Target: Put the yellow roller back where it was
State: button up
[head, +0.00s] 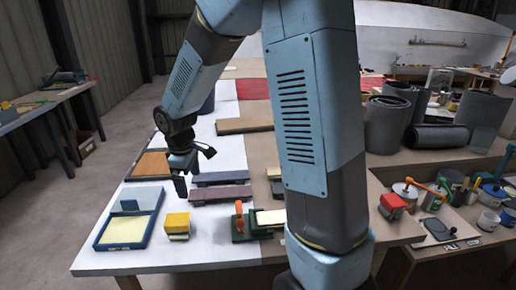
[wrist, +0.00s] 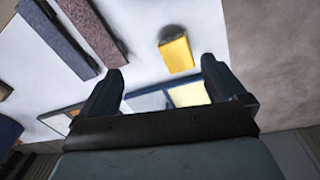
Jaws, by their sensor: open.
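A small yellow block-shaped thing with a pale lower part (head: 177,225) stands on the white part of the table near its front edge. I cannot make out a roller shape on it. In the wrist view its yellow face (wrist: 177,55) shows beyond my fingertips, with a dark patch behind it. My gripper (head: 179,187) is open and empty, pointing down above the table, behind and apart from the yellow thing. Its two fingers also show in the wrist view (wrist: 163,70). A blue tray with a pale yellow panel (head: 98,241) lies left of the yellow thing.
Dark flat bars (head: 222,193) lie right of my gripper. A green-based piece with an orange handle (head: 239,217) stands further right. A red block (head: 392,202), pots (head: 432,198) and dark grey rolls (head: 388,122) crowd the right side. White table shows around the yellow thing.

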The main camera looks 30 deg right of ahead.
jog(key=s+d+r+m+t, duration=0.1)
jog(key=s+d+r+m, duration=0.3)
jog(key=r, duration=0.3)
jog(key=s+d+r+m+t, duration=0.1)
jog(key=s+d+r+m, duration=0.1)
jog(key=s+d+r, duration=0.3)
jog(key=s+d+r+m+t, duration=0.1)
jog(key=s+r+m, duration=0.1)
jog(key=s, duration=0.5)
jog(key=s+d+r+m+t, duration=0.1)
jog(key=s+d+r+m, duration=0.1)
jog(key=s, duration=0.5)
notch_tip(320, 180, up, 3)
jog(key=shift+f+m+y, duration=0.2)
jog(key=shift+m+y, duration=0.1)
jog(key=shift+m, duration=0.3)
jog(key=shift+d, duration=0.1)
jog(key=shift+s, duration=0.2)
jog(key=shift+c, duration=0.4)
